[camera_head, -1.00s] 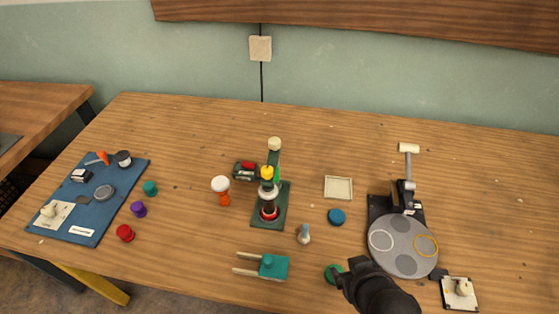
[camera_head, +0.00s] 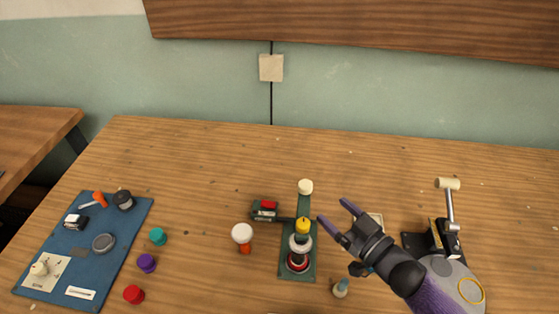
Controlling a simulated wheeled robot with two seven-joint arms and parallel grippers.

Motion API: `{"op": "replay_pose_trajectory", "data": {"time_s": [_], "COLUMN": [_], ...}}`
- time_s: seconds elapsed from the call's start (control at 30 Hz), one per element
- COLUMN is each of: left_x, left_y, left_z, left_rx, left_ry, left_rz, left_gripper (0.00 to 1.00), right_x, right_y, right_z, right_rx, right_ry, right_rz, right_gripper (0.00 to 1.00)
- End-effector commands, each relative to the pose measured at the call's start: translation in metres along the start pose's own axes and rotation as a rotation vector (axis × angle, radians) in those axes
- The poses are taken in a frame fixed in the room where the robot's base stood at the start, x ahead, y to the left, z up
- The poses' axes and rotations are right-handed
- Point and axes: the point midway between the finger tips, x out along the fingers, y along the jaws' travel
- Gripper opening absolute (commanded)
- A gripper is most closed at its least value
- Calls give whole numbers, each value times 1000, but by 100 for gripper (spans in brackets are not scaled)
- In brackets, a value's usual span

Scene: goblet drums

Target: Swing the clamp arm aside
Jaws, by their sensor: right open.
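A cream knob (camera_head: 305,187) is at the stand's far end. My right gripper (camera_head: 335,212) is open and empty, right of the stack and apart from it in the picture, fingers pointing up-left. My left gripper is out of view.
A white-and-orange goblet shape (camera_head: 242,234) stands left of the stand. A small bottle (camera_head: 340,289) is at front right. A blue mat (camera_head: 123,236) with parts lies left.

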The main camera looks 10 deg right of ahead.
Motion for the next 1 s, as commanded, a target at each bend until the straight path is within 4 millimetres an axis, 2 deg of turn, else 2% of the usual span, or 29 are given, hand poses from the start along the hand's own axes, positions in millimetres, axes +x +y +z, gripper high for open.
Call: {"op": "replay_pose_trajectory", "data": {"time_s": [0.17,0.4,0.6,0.97,1.0], "left_x": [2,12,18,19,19], "left_y": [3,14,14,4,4], "left_z": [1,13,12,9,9], "left_rx": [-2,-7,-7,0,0], "left_ry": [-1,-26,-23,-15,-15], "left_rz": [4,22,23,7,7], "left_gripper": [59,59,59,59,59], "right_x": [11,64,92,99,99], "right_y": [0,0,-1,-1,-1], "right_z": [0,1,1,-1,-1], "right_rx": [2,2,0,1,1], "right_ry": [7,7,4,3,3], "right_rz": [-8,-7,-7,-6,-6], "right_gripper": [80,80,80,80,72]}}
